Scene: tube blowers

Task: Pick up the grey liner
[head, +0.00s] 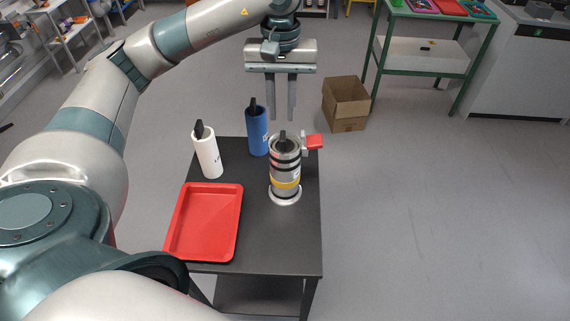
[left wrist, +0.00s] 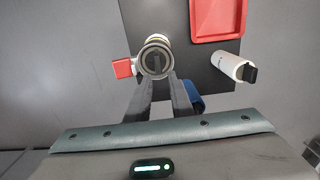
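The tube blower (head: 285,185), a metallic cylinder with a yellow band and a red side part, stands upright on the dark table. A dark grey handle (head: 283,143) sticks up from its top, seemingly the grey liner's; the rest is hidden inside the cylinder. In the left wrist view the handle (left wrist: 156,64) shows as a dark bar within the round mouth. My left gripper (head: 282,118) points down above the blower, with its fingers apart and nothing between them. It also shows in the left wrist view (left wrist: 160,88). My right gripper is not in view.
A white liner (head: 208,154) and a blue liner (head: 257,130), both with black handles, stand behind and left of the blower. A red tray (head: 204,222) lies at the table's (head: 275,240) left. A cardboard box (head: 346,103) sits on the floor beyond.

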